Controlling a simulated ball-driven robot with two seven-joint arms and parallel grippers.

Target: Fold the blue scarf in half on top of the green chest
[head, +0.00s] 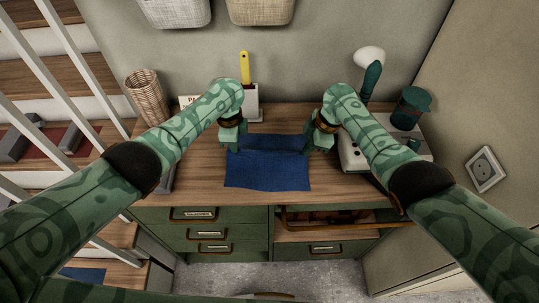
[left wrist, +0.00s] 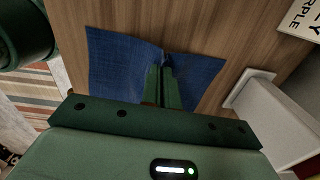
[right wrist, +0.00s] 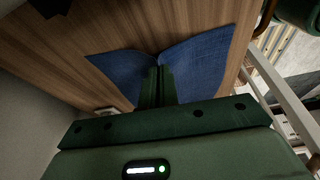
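The blue scarf (head: 267,175) lies on the brown wooden top of the green chest (head: 240,248), near the middle. Its far edge is pulled up between my two grippers and the near part lies flat. My left gripper (head: 234,150) is shut on the far left of the scarf, and the cloth puckers at its fingertips in the left wrist view (left wrist: 164,62). My right gripper (head: 308,149) is shut on the far right of the scarf, and the cloth bunches at its fingertips in the right wrist view (right wrist: 158,66). The pinched cloth is partly hidden by the fingers.
A wicker basket (head: 147,92) and a small sign stand at the back left. A holder with a yellow-handled tool (head: 245,68) stands behind the scarf. A lamp (head: 371,75), a green jar (head: 412,108) and a white item crowd the right. A drawer (head: 335,228) stands partly open below.

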